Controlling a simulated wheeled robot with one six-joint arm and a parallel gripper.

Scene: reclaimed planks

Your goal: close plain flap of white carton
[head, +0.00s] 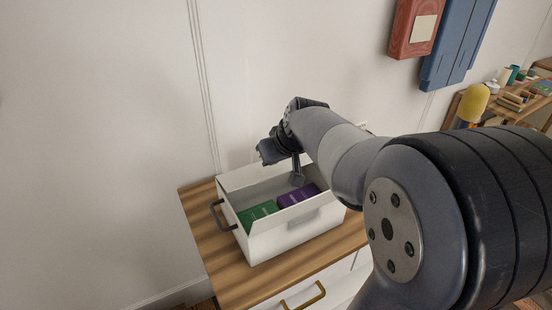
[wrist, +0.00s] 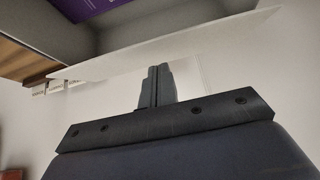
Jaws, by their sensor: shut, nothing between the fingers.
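The white carton (head: 290,238) stands open on a wooden cabinet top, with a green box (head: 258,213) and a purple box (head: 298,196) inside. A pale flap (head: 240,176) stands raised along its far side. In the wrist view a thin white flap (wrist: 200,38) crosses the picture, with the purple box (wrist: 85,8) beyond it. My gripper (head: 297,181) points down over the far part of the carton. Its fingers (wrist: 157,72) are together and empty, close to the flap's edge; I cannot tell whether they touch. My arm hides the carton's far right corner.
The wooden top (head: 209,240) has a bare strip left of the carton and in front. A dark handle (head: 217,215) sticks out at the carton's left side. The white wall (head: 100,130) rises close behind. A shelf (head: 520,105) with small items stands far right.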

